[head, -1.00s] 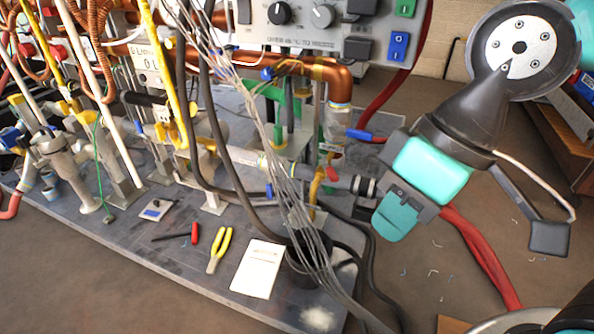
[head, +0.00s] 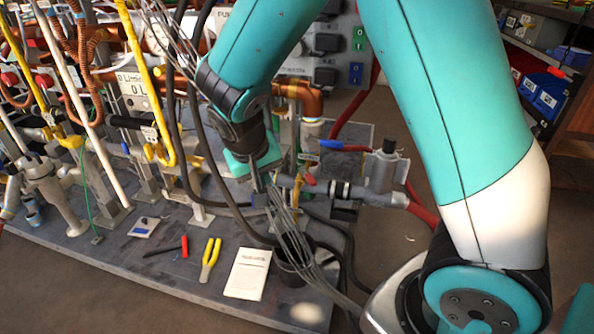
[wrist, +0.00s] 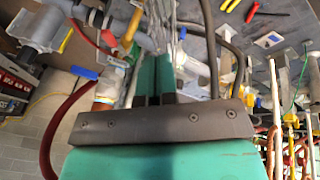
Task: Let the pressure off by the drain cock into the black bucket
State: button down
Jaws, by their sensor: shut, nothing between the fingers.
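The black bucket (head: 287,268) stands near the front edge of the grey bench, partly hidden behind a bundle of grey wires. A small red lever (head: 309,180) sits on the grey pipe above and behind it. In the wrist view, a yellow lever (wrist: 133,26) and a red piece (wrist: 108,39) show on the pipework; I cannot tell which is the drain cock. My gripper (head: 260,183) is shut and empty, pointing down beside the wire bundle, left of the red lever. Its shut fingers also show in the wrist view (wrist: 155,78).
The grey wire bundle (head: 283,215) hangs close to my gripper, in front of the bucket. A white card (head: 247,274), yellow-handled pliers (head: 210,259) and a red-handled tool (head: 184,246) lie on the bench. A grey cylindrical fitting (head: 385,170) stands to the right.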

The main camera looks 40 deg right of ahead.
aim_at(311, 180)
jog(key=w+d+f+h+b, duration=0.1)
jog(key=w+d+f, duration=0.1)
jog(key=d+f, duration=0.1)
jog(key=w+d+f+m+h+b, duration=0.1)
jog(key=w+d+f, duration=0.1)
jog(key=d+f, duration=0.2)
jog(key=w+d+f+m+h+b, duration=0.1)
jog(key=w+d+f, duration=0.1)
jog(key=d, duration=0.3)
jog(key=shift+d+f+t+b, duration=0.1)
jog(key=shift+f+t+b, duration=0.25)
jog(key=shift+f, duration=0.5)
jog(key=shift+s+d+r, duration=0.1)
jog(key=shift+s+d, duration=0.2)
jog(key=shift+d, duration=0.5)
